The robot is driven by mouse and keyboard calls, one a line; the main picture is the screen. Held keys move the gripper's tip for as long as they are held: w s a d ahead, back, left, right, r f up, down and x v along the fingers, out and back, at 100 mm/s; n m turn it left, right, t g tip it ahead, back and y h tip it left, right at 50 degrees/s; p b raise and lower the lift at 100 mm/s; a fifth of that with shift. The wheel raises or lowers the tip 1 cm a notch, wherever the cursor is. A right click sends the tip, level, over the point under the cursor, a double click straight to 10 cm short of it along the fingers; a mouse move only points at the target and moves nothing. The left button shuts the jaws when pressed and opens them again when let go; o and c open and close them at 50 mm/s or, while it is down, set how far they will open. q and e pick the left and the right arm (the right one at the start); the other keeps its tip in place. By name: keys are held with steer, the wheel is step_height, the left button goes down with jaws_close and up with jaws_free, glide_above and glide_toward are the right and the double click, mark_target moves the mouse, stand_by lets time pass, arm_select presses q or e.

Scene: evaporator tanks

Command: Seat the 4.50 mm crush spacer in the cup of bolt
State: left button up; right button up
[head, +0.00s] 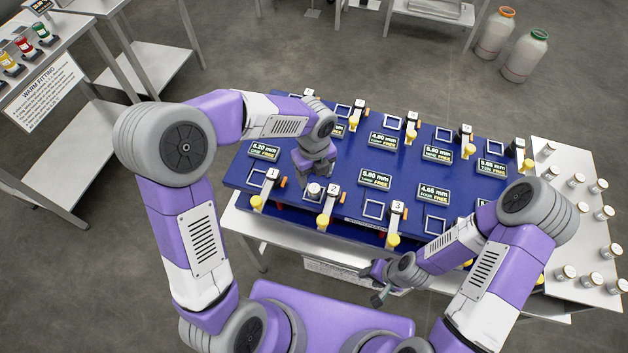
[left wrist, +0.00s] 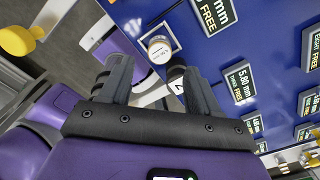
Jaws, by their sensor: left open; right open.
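A small pale cylinder with a white label (left wrist: 160,48) stands at a white square outline on the blue panel (left wrist: 215,60). I take it to be the spacer, but its size print is unreadable. In the head view the cylinder (head: 314,190) is just below my left gripper (head: 316,172), beside the station marked 2 (head: 333,188). My left gripper is open; its fingertips (left wrist: 148,68) point toward the cylinder, and I see no grip on it. My right gripper (head: 382,284) is open and empty by the panel's front edge. Which cup belongs to the named bolt cannot be told.
The blue panel holds several size signs, such as 5.20 mm (head: 264,151) and 5.80 mm (head: 375,178), and yellow-knobbed clamps (head: 393,240). Several similar cylinders stand on the white side table (head: 560,215) at right. A WARM FITTING sign (head: 46,91) hangs at left.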

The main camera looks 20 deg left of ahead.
mark_target(314, 188)
arm_select(q)
step_height(314, 188, up, 5)
steer(key=shift+p, duration=0.3)
stand_by(0.4)
